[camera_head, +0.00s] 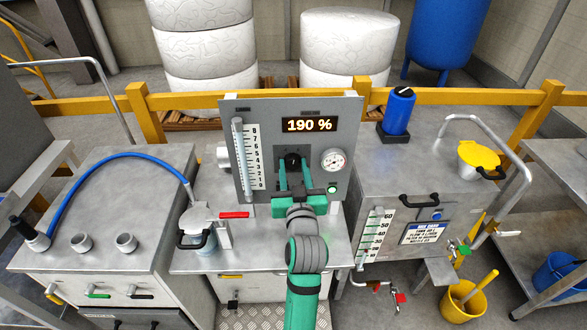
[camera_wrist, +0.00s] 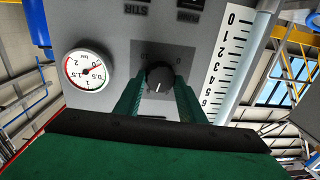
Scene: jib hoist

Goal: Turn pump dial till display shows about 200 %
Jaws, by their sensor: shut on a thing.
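My green gripper (camera_head: 294,176) reaches the panel from the front and is shut on the dial. In the wrist view the dial (camera_wrist: 159,78) shows between the tips of my two fingers (camera_wrist: 159,92), with a pale pointer line on its face. The wrist view is turned around, so the panel's lettering appears upside down. The fingers hide the dial's sides.
A round gauge (camera_head: 333,160) is right of the dial; it also shows in the wrist view (camera_wrist: 87,71). A glass level tube (camera_head: 241,160) with a number scale stands left. A green button (camera_head: 332,189) sits low right, close to my gripper. A red-handled lidded pot (camera_head: 199,217) stands lower left.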

